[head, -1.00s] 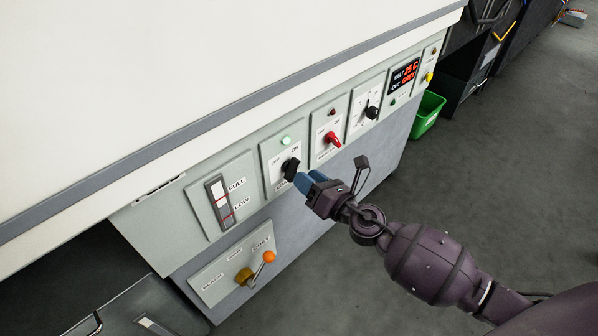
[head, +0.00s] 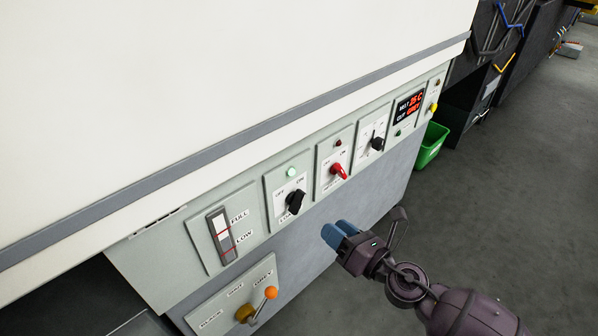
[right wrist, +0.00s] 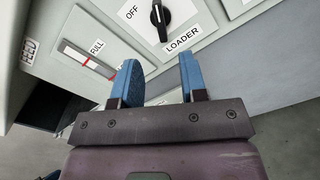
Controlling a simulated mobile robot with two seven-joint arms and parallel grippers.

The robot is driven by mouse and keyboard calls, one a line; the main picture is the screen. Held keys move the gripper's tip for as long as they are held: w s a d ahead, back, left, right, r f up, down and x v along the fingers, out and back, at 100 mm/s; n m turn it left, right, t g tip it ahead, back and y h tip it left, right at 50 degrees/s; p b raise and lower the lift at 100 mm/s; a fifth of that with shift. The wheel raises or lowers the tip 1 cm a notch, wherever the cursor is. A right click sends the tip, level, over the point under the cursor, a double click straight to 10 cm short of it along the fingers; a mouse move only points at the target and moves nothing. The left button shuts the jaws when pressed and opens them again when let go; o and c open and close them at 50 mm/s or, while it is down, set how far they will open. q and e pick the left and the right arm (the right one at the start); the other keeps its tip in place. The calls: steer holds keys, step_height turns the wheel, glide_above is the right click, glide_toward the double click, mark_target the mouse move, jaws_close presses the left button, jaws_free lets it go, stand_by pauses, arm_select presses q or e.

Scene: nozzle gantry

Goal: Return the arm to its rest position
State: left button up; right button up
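My right gripper (head: 341,234) is off the front of the machine's control panel, below and right of the black loader knob (head: 295,201). In the right wrist view its two blue fingers (right wrist: 158,82) stand apart with nothing between them. The loader knob (right wrist: 160,17) shows beyond the fingertips, clear of them, above the LOADER label. A green lamp (head: 291,172) is lit above this knob.
Along the panel are a red knob (head: 339,171), another black knob (head: 377,143) and a red-digit display (head: 408,107). An orange-tipped lever (head: 270,293) sticks out below left. A green bin (head: 431,145) stands at the right. The floor (head: 500,200) on the right is open.

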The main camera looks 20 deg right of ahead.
steer(key=s+d+f+m+g+h, duration=0.1)
steer(key=s+f+m+g+h, duration=0.25)
steer(key=s+m, duration=1.1)
steer(key=s+d+f+m+g+h, duration=0.1)
steer(key=s+f+m+g+h, duration=0.3)
steer(key=s+m, duration=1.05)
arm_select(q)
step_height(320, 180, up, 10)
steer(key=n+t+p, duration=0.1)
steer(key=p, duration=1.3)
steer(key=shift+s+a+r+n, duration=0.15)
steer(key=shift+a+n, duration=0.15)
steer(key=shift+a, duration=0.1)
arm_select(e)
step_height(320, 180, up, 9)
steer(key=w+d+m+t+y, duration=0.1)
steer(key=m, duration=0.2)
steer(key=shift+w+m, duration=0.15)
steer(key=shift+m, duration=0.15)
